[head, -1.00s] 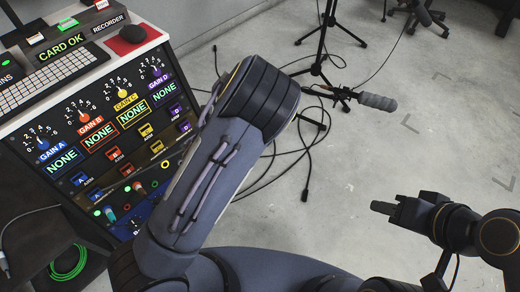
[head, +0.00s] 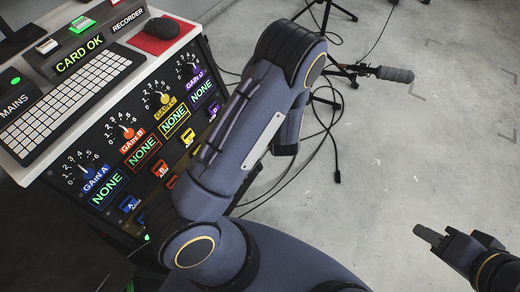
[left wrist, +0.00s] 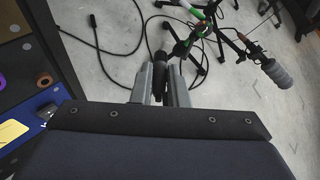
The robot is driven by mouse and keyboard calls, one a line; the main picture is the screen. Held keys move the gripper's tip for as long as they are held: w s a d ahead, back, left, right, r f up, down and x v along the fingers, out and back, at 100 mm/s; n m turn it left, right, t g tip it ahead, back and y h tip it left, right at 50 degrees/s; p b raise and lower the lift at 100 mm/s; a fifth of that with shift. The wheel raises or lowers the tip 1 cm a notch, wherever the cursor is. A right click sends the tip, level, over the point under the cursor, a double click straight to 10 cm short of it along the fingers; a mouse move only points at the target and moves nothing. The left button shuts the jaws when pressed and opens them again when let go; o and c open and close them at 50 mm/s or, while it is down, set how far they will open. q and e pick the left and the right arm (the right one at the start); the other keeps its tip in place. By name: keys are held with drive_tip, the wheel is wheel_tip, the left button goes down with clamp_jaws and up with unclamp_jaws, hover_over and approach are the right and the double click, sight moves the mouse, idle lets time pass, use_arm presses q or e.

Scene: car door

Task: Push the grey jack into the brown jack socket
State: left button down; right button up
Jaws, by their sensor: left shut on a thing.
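My left gripper (left wrist: 160,88) is shut on a slim dark plug (left wrist: 160,72), seen end-on between its two fingers in the left wrist view; it may be the grey jack, but its colour is hard to tell. An orange-brown ring socket (left wrist: 43,82) is on the dark panel at the left of that view, apart from the gripper. I cannot tell if it is the brown jack socket. In the head view my left arm hides the lower right panel and the left gripper. My right gripper (head: 430,236) is at lower right, over the floor, away from the panel; its finger gap is unclear.
The mixer console (head: 150,130) with keyboard (head: 70,105), gain knobs and NONE displays stands at left. A microphone (head: 395,74) on a stand and loose cables are on the floor behind.

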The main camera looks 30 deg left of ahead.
use_arm(q)
drive_tip(key=s+a+f+n+g+y+b, duration=0.1)
drive_tip(key=s+f+n+g+y, duration=0.4)
drive_tip(key=s+f+n, duration=0.4)
drive_tip(key=n+g, duration=0.1)
drive_tip(key=n, duration=0.3)
drive_tip(key=shift+a+f+n, duration=0.15)
drive_tip(key=shift+f+n, duration=0.2)
drive_tip(key=shift+n, duration=0.05)
drive_tip(key=shift+w+a+f+p, duration=0.1)
drive_tip(key=shift+a+f, duration=0.2)
drive_tip(key=shift+a, duration=0.55)
drive_tip(key=shift+w+a+f+p, duration=0.15)
drive_tip(key=shift+a+f, duration=0.15)
drive_tip(key=shift+a, duration=0.5)
drive_tip(key=shift+a+f+p, duration=0.1)
drive_tip(key=shift+a+f, duration=0.2)
drive_tip(key=shift+a, duration=0.55)
drive_tip(key=shift+p, duration=0.8)
